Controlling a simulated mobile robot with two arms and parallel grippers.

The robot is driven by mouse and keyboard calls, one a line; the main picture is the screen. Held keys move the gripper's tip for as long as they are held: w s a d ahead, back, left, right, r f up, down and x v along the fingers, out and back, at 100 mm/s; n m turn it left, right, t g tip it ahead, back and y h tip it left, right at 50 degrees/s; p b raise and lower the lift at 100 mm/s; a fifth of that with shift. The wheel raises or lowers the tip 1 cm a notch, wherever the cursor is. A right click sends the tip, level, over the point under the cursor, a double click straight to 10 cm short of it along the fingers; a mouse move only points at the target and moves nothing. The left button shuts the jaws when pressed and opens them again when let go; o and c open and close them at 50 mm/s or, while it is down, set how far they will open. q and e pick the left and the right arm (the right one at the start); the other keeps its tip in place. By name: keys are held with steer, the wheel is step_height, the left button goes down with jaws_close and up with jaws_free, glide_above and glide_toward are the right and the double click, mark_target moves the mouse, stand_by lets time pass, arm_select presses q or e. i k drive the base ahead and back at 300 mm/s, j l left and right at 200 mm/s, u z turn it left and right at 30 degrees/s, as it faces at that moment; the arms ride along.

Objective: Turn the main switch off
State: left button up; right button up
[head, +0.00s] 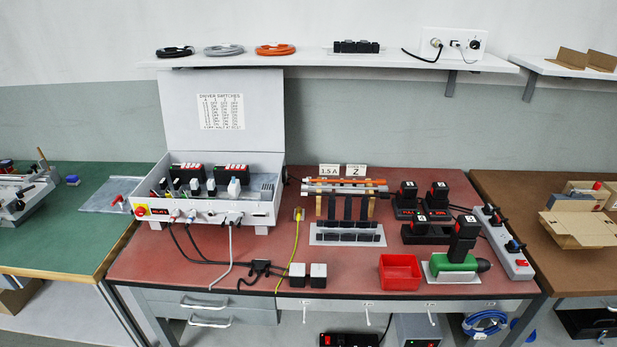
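A grey control box (215,215) with its lid raised stands at the left of the red-topped bench. On its front face, at the left end, is a red rotary switch on a yellow plate (141,210), which looks like the main switch. The switch is too small for me to tell the position of its handle. A red label with white writing (163,212) sits just right of it. Nothing covers the switch from this view. Neither of my grippers is in view.
Black and grey cables (231,257) run from the box front onto the bench. A red bin (400,271), a green screwdriver (455,264), battery chargers (425,233) and a power strip (505,243) stand at the right. The bench's front left is mostly clear.

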mark_target(140, 211)
steer(key=i+j+u, duration=0.45)
steer(key=i+u, duration=0.45)
steer(key=i+j, duration=0.05)
steer(key=i, duration=0.05)
